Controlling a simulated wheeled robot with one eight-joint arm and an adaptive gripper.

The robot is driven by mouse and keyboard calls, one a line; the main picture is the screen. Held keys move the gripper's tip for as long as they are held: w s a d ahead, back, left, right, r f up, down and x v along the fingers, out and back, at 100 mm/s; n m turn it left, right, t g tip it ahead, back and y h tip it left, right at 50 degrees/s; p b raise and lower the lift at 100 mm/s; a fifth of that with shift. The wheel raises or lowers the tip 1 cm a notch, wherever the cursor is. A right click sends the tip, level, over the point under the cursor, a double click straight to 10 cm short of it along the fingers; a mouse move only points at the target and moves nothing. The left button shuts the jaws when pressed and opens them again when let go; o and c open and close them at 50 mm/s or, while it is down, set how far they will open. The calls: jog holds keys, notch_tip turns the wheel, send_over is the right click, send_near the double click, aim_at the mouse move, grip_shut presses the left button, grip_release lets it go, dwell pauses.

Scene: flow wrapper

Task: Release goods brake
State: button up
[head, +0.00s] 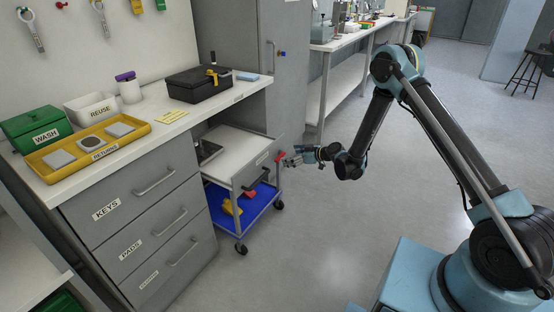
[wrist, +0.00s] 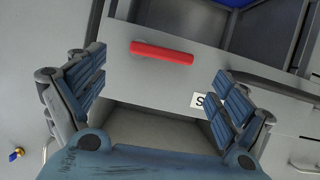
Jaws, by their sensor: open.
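A red bar (wrist: 162,52), the only brake-like part I see, lies across a grey panel in the wrist view. In the head view a small red part (head: 280,155) shows at the right end of the grey drawer front (head: 250,176), right by my fingers. My gripper (head: 292,160) is open; in the wrist view its two blue ribbed fingers (wrist: 160,72) stand wide apart, one on each side of the bar. No grip on the bar shows. I cannot tell how far the fingertips are from the panel.
A wheeled cart with a blue lower shelf (head: 262,203) holds yellow and red pieces. A drawer cabinet (head: 140,222) stands to the left, its worktop carrying a yellow tray (head: 60,175), boxes and a black case (head: 198,84). Open floor (head: 300,255) lies in front.

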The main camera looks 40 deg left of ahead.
aim_at(281, 156)
jog(key=shift+x, duration=2.65)
jog(key=shift+c, duration=0.2)
